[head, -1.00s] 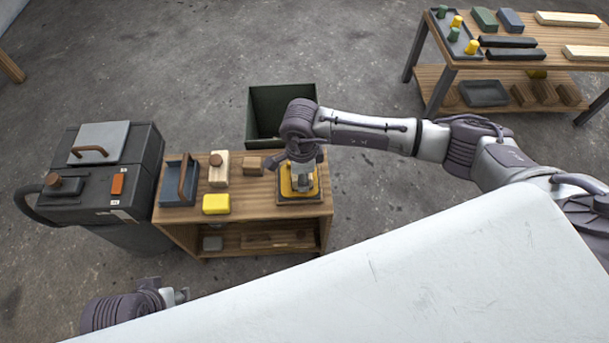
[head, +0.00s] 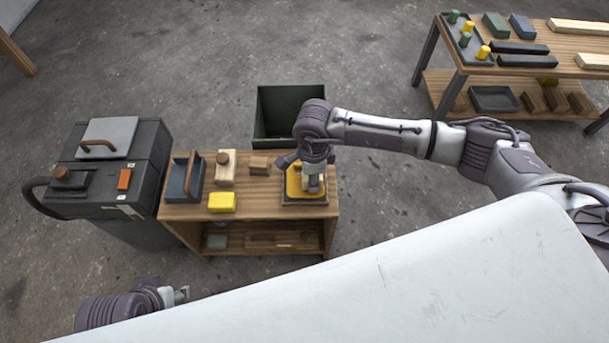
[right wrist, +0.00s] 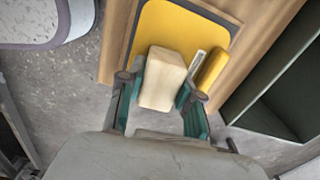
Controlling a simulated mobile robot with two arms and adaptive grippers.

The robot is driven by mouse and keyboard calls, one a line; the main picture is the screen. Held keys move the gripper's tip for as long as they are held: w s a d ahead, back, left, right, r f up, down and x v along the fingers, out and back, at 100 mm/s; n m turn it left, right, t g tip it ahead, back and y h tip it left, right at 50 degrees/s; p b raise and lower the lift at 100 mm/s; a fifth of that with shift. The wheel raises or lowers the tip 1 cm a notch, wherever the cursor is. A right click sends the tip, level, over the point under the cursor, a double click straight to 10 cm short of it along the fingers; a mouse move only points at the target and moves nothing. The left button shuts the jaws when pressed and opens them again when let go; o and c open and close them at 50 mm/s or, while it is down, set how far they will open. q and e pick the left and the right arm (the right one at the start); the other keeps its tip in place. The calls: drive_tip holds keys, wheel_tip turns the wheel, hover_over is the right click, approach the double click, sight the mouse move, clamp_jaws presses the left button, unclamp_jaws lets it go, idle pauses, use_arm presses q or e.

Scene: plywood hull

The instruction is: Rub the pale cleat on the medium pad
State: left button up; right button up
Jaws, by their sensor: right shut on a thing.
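My right gripper (head: 313,188) is over the yellow pad (head: 293,181), which lies in a dark, shallow holder at the right end of the low wooden bench. In the right wrist view my right gripper (right wrist: 158,102) is shut on the pale cleat (right wrist: 163,76), a cream wooden block between its teal fingers. The cleat is over the yellow pad (right wrist: 165,28); whether it touches cannot be told for sure. My left gripper (head: 181,294) is at the lower left, away from the bench, partly hidden; its opening is unclear.
The bench (head: 255,207) also holds a blue-grey tray (head: 176,182) with a brown handle, a pale brush-like block (head: 226,172), a brown block (head: 259,165) and a yellow block (head: 222,202). A green bin (head: 285,108) stands behind. A dark machine (head: 115,165) stands left. Another table (head: 505,62) is far right.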

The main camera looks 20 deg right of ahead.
sight(298, 185)
drive_tip(key=shift+a, duration=0.1)
drive_tip(key=shift+w+a+f+b, duration=0.15)
drive_tip(key=shift+a+b, duration=0.15)
drive_tip(key=shift+a, duration=0.25)
drive_tip(key=shift+w+a, duration=0.15)
drive_tip(key=shift+a, duration=0.55)
drive_tip(key=shift+w+a+b, duration=0.1)
drive_tip(key=shift+a+b, duration=0.25)
drive_tip(key=shift+s+d+p, duration=0.25)
drive_tip(key=shift+d, duration=0.65)
drive_tip(key=shift+s+d+p, duration=0.2)
drive_tip(key=shift+s+d, duration=0.05)
drive_tip(key=shift+d, duration=0.65)
drive_tip(key=shift+r, duration=0.25)
